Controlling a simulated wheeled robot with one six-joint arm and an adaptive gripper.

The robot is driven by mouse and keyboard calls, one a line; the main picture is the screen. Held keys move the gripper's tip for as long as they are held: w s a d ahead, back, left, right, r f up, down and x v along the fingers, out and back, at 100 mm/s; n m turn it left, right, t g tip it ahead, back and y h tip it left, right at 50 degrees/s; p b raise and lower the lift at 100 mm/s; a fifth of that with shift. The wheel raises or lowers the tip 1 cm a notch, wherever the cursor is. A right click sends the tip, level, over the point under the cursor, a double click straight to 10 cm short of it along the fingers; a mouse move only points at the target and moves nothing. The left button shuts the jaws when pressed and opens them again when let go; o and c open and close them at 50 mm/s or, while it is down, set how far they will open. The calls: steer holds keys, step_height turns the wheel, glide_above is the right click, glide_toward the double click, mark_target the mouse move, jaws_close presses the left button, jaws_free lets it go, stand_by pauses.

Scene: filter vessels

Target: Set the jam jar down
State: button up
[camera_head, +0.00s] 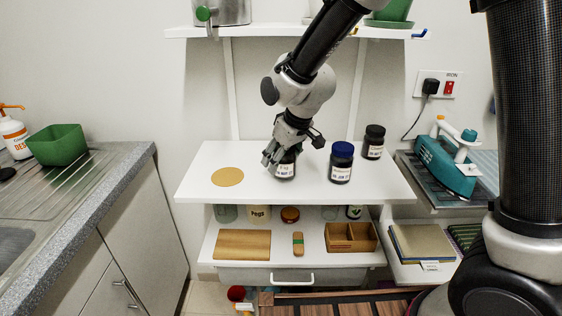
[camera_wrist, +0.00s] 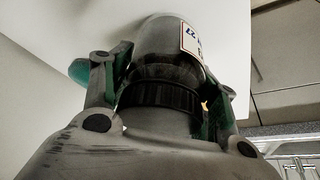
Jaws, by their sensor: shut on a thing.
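My gripper (camera_head: 285,148) is over the white upper shelf (camera_head: 260,196) and is shut on a dark jam jar (camera_head: 286,170) with a white label. In the wrist view, the jar (camera_wrist: 165,45) sits between the fingers (camera_wrist: 160,90), with its black ribbed lid toward my palm. The jar's base is at or just above the shelf; I cannot tell whether it touches. My gripper hides the jar's top in the head view.
A round tan mat (camera_head: 227,177) lies left of the held jar. A blue-lidded jar (camera_head: 342,162) and a black-lidded jar (camera_head: 374,142) stand to the right. The shelf front is clear. The lower shelf holds a board (camera_head: 242,244) and a wooden box (camera_head: 350,237).

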mark_target(293, 160)
steer(key=shift+f, duration=0.45)
steer(key=shift+f, duration=0.15)
steer(key=o, duration=1.3)
steer(key=v, duration=1.2)
steer(key=s+d+r+m+h, duration=0.15)
steer(key=s+d, duration=0.25)
steer(key=d, duration=0.5)
steer(key=s+d+r+m, duration=0.3)
steer(key=s+d, duration=0.1)
steer(key=d, duration=0.4)
steer(key=s+d+r+m+h, duration=0.15)
steer(key=s+d, duration=0.25)
steer(key=d, duration=0.5)
steer(key=s+d+m, duration=0.1)
steer(key=s+d, duration=0.2)
steer(key=s, duration=0.2)
steer(key=s+d+m, duration=0.1)
steer(key=s+d, duration=0.1)
steer(key=s, duration=0.1)
steer(key=shift+s+d+m+t, duration=0.15)
steer(key=shift+d+m+t, duration=0.15)
steer(key=shift+d+t, duration=0.1)
